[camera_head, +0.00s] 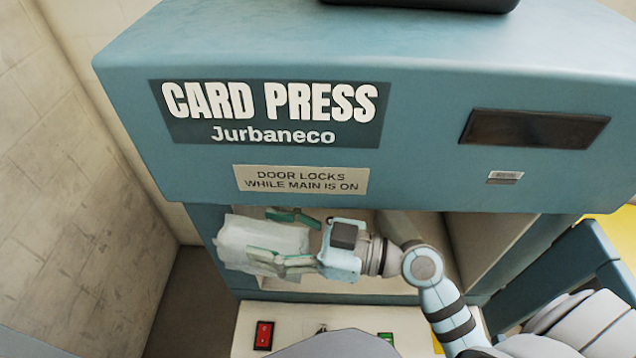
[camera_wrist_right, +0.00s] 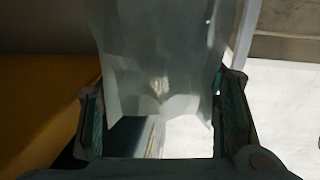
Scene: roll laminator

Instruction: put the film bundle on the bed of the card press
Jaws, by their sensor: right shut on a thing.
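The film bundle (camera_head: 240,236) is a pale, translucent, whitish packet at the left part of the card press's front opening. My right gripper (camera_head: 277,238) is shut on it, one finger on each side, reaching in from the right. In the right wrist view the bundle (camera_wrist_right: 155,55) extends forward from between the fingers (camera_wrist_right: 160,115). The card press (camera_head: 420,110) is a large blue-grey cabinet with a lettered front. Its bed is mostly hidden by my arm and the bundle, so I cannot tell whether the bundle touches it. My left gripper is not in view.
The overhanging press front is close above my right gripper. A panel with a red switch (camera_head: 264,335) and a green switch (camera_head: 385,337) lies below the opening. A blue panel (camera_head: 590,255), perhaps the open door, stands at the right. A tiled wall (camera_head: 70,190) is at the left.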

